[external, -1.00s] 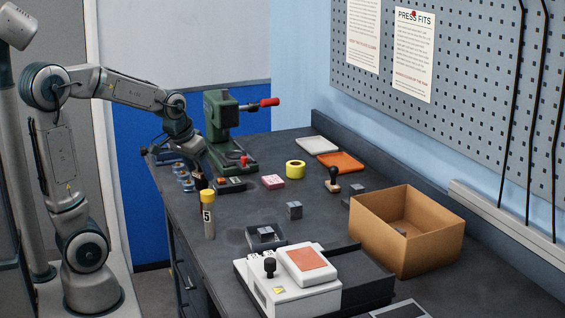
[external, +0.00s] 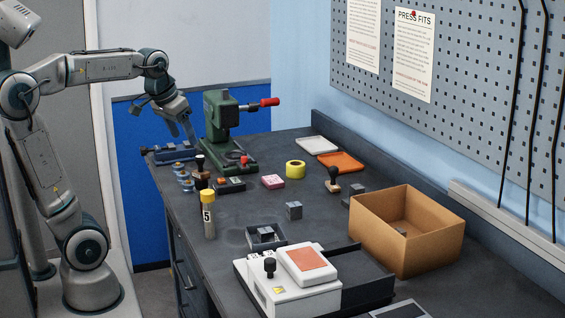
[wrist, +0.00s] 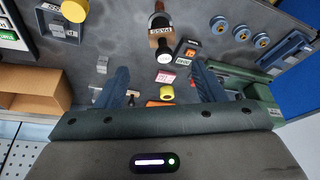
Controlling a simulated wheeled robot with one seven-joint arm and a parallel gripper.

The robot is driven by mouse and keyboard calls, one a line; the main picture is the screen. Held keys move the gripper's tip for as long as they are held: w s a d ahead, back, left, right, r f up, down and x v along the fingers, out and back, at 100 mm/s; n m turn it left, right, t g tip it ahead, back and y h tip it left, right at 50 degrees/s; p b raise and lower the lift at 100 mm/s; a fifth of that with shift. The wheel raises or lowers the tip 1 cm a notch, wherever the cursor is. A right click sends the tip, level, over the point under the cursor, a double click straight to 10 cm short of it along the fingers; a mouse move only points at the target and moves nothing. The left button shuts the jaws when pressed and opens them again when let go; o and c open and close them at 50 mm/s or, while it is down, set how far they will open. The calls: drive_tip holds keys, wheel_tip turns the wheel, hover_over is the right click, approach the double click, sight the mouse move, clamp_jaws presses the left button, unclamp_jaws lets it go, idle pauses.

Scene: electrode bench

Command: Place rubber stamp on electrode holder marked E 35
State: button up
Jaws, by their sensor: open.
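A rubber stamp (external: 200,176) with a dark handle and a brown body stands upright near the bench's left edge. In the wrist view the stamp (wrist: 158,24) has a label that seems to read PASS. Blue round holders (external: 182,175) stand just left of it; they also show in the wrist view (wrist: 238,33). Their marks are too small to read, so I cannot tell which is E 35 or whether the stamp rests on one. My gripper (external: 181,131) is open and empty, raised behind the stamp and apart from it; its spread fingers show in the wrist view (wrist: 161,90).
A green press (external: 222,125) stands right of my gripper, with a blue fixture (external: 172,152) below. A yellow-capped tube (external: 208,222), a small black box (external: 230,185) and a pink block (external: 273,182) are near the stamp. Another stamp (external: 333,180) stands farther right, near a cardboard box (external: 406,238).

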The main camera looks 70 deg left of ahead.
drive_tip(key=s+d+f+m+h, duration=0.1)
drive_tip(key=s+d+f+m, duration=0.1)
drive_tip(key=d+f, duration=0.5)
drive_tip(key=s+d+f+m+g, duration=0.1)
drive_tip(key=s+d+f+m, duration=0.1)
drive_tip(key=s+d+f, duration=0.2)
drive_tip(key=d+f, duration=0.3)
drive_tip(key=d, duration=0.1)
drive_tip(key=shift+s+d+m+g+h, duration=0.15)
drive_tip(key=shift+d+m+g+h, duration=0.15)
drive_tip(key=shift+h, duration=0.1)
